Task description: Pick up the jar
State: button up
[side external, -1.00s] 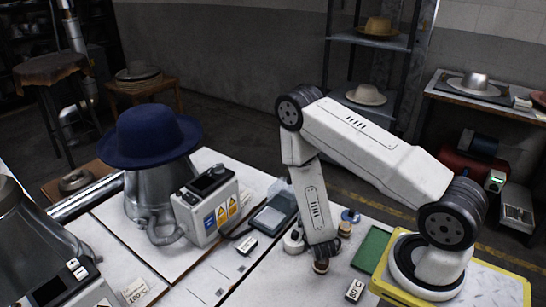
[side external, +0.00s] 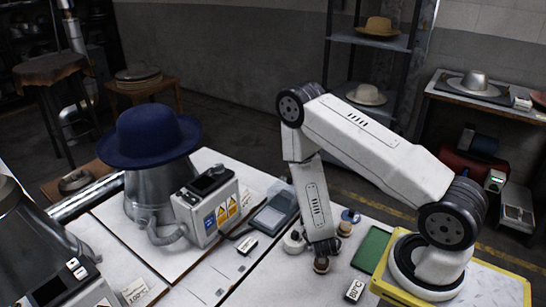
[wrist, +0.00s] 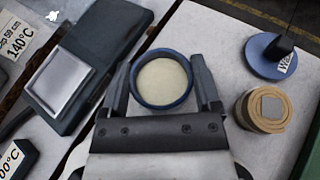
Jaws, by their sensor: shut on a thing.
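The jar (wrist: 163,82) shows in the wrist view as a round pot with a dark blue rim and a smooth cream-coloured top. It sits between the two dark fingers of my gripper (wrist: 164,88), one finger on each side. My gripper is shut on it. The jar's lower part is hidden, and I cannot tell whether its base touches the table. In the side external view my arm reaches down to the bench top, and the jar cannot be clearly made out there.
In the wrist view a grey device with a pale screen (wrist: 86,75) lies left of the jar. A blue hat (side external: 150,135) sits on a metal form at left.

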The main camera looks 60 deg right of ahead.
notch_tip(320, 180, up, 9)
dwell(0.8)
jog(key=shift+r, duration=0.1)
dwell(0.5)
jog(key=s+a+r+m+g+h, duration=0.2)
jog(key=a+r+m+g, duration=0.2)
jog(key=a, duration=0.4)
jog(key=shift+a+r+g, duration=0.4)
jog(key=shift+r, duration=0.15)
jog(key=shift+m, duration=0.3)
